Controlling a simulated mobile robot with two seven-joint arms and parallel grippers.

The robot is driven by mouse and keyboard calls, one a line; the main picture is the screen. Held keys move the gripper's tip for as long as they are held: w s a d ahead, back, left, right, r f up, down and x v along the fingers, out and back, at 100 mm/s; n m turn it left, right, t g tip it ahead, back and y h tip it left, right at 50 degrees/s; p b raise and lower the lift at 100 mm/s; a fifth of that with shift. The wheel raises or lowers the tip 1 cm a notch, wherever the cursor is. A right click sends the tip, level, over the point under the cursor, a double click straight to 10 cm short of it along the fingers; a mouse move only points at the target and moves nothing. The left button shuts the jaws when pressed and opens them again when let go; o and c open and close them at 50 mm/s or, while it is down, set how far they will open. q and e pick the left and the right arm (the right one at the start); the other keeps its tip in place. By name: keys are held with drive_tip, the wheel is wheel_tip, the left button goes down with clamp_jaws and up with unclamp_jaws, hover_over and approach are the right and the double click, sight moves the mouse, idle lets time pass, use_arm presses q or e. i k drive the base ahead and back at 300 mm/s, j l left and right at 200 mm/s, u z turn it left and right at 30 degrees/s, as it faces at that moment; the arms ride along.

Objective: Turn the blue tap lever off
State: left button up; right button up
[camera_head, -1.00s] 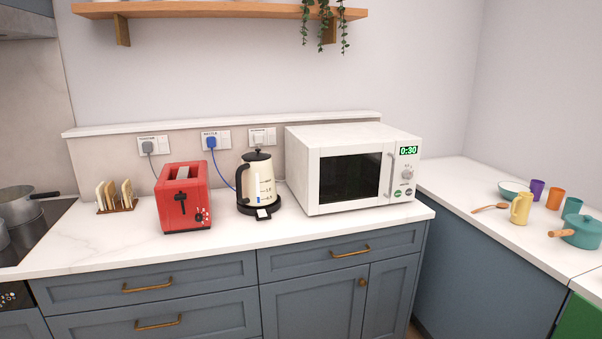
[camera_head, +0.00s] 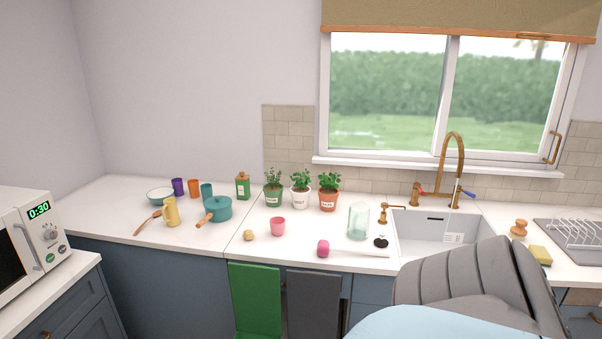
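The brass tap (camera_head: 450,172) stands behind the white sink (camera_head: 432,226), below the window. Its blue lever (camera_head: 466,193) is on the right side of the tap base and points out to the right, sloping slightly down. A red lever (camera_head: 421,190) is on the left side of the base. Neither of my grippers is in view.
A large grey padded chair back (camera_head: 477,291) stands before the sink, hiding its front right. A glass jar (camera_head: 358,221) and soap dispenser (camera_head: 384,213) stand left of the sink. A yellow sponge (camera_head: 540,255) and dish rack (camera_head: 575,236) are on the right.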

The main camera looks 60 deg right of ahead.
sight(458, 187)
drive_tip(key=z, duration=3.05)
drive_tip(key=i+l+u, duration=0.35)
drive_tip(key=i+l, duration=0.2)
drive_tip(key=i+l+u, duration=0.35)
drive_tip(key=i+l, duration=0.3)
drive_tip(key=l, duration=0.15)
